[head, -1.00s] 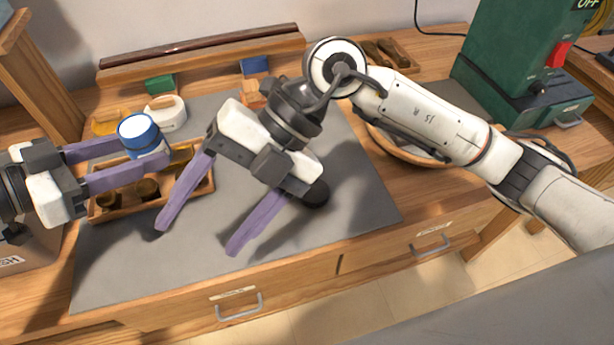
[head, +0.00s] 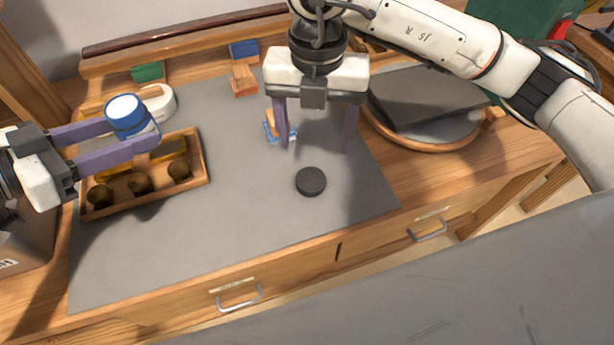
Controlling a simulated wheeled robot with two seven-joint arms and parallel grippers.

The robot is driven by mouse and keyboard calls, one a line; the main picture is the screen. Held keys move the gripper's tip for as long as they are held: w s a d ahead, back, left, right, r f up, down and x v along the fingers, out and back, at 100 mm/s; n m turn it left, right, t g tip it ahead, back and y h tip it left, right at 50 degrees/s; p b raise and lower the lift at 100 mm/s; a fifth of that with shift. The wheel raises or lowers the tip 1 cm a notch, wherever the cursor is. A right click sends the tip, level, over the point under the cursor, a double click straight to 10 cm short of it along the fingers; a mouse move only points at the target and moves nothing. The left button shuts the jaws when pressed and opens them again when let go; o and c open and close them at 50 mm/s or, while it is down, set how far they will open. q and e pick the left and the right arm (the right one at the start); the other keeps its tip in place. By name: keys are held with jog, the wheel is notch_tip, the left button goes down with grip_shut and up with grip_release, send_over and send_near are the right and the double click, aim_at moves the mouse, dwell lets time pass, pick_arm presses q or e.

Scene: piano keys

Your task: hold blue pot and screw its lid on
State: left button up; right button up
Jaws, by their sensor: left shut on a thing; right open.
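The blue pot (head: 125,118) has a pale round top face with a blue rim. I cannot tell whether the pale face is part of the pot or a cover. A dark round disc (head: 310,181), possibly the lid, lies flat on the grey mat. My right gripper (head: 316,146) is open and empty, fingers pointing down, above the mat just beyond the disc.
A wooden tray (head: 205,181) with several dark round pieces and a yellowish block stands below the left gripper. A small blue and orange item (head: 271,133) sits partly behind my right gripper's left finger. A round wooden-rimmed board (head: 440,147) is at the right. The front mat is clear.

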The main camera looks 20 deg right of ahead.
pick_arm(q)
jog(key=shift+r+p, duration=0.3)
jog(key=shift+r, duration=0.1)
pick_arm(e)
send_over(311, 178)
jog(key=f, duration=0.5)
jog(key=shift+s+d+f, duration=0.1)
jog(key=shift+d+f, duration=0.1)
jog(key=shift+f, duration=0.2)
jog(key=shift+f, duration=0.1)
pick_arm(q)
jog(key=shift+r, duration=0.25)
pick_arm(e)
jog(key=shift+f, duration=0.4)
pick_arm(q)
jog(key=shift+r+p, duration=0.3)
jog(key=shift+p, duration=0.25)
pick_arm(e)
jog(key=f, duration=0.4)
jog(key=shift+a+f, duration=0.1)
jog(key=shift+a, duration=0.1)
jog(key=c, duration=1.1)
